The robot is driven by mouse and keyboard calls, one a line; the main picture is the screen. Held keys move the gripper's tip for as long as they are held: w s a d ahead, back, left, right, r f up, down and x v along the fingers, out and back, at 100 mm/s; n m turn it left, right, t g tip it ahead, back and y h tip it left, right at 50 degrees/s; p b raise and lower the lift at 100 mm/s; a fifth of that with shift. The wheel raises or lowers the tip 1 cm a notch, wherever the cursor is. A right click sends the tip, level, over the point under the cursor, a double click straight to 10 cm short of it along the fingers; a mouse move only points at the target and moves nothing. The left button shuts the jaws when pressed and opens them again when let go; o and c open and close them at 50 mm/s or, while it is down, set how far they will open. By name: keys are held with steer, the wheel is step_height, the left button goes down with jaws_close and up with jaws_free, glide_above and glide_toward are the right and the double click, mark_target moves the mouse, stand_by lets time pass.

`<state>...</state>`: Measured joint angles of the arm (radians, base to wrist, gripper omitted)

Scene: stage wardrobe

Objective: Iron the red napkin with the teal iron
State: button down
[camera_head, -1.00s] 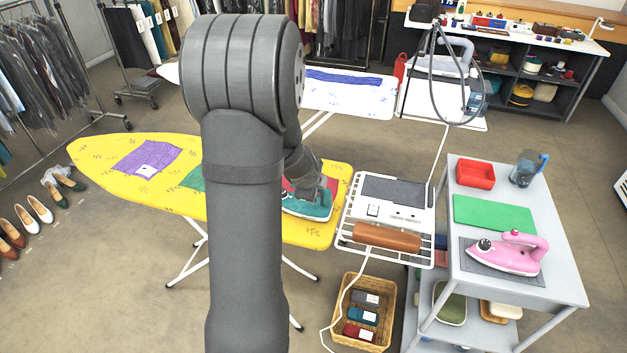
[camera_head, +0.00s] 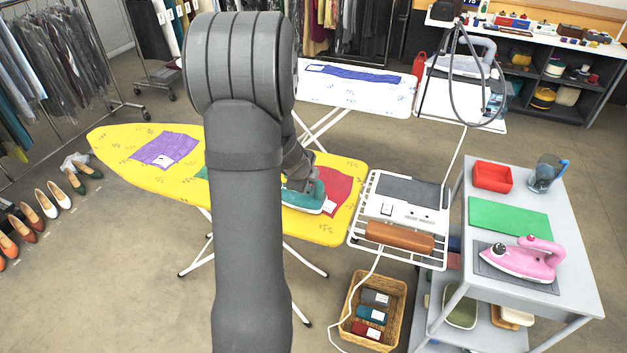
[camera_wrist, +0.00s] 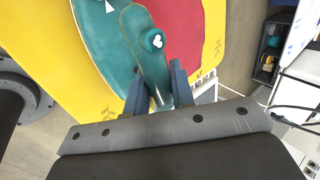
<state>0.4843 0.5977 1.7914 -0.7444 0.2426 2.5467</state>
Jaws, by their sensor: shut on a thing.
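The teal iron (camera_head: 302,198) rests low over the yellow ironing board (camera_head: 330,232), partly hidden by my arm in the head view. The red napkin (camera_head: 336,186) lies on the board and shows to the right of the iron. In the wrist view, my gripper (camera_wrist: 158,88) is shut on the handle of the teal iron (camera_wrist: 96,38). The red napkin (camera_wrist: 185,35) shows beside the iron there. The iron hides part of the board, and I cannot tell how much napkin is under it.
A purple cloth (camera_head: 166,149) lies at the board's left, and a green cloth edge (camera_head: 201,173) shows beside my arm. A white rack (camera_head: 401,211) with a brown roll (camera_head: 400,236) adjoins the board's right end. A pink iron (camera_head: 524,260) stands on the grey cart (camera_head: 570,262).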

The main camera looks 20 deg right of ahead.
steer(key=shift+w+a, duration=1.8)
steer(key=shift+w+d, duration=1.7)
steer(key=shift+d, duration=0.05)
steer(key=shift+s+d, duration=4.05)
steer(key=shift+w+a, duration=0.6)
steer(key=shift+w, duration=6.9)
steer(key=shift+s+d, duration=3.9)
steer(key=shift+d, duration=0.15)
step_height(320, 180, up, 8)
steer(key=shift+r, duration=0.15)
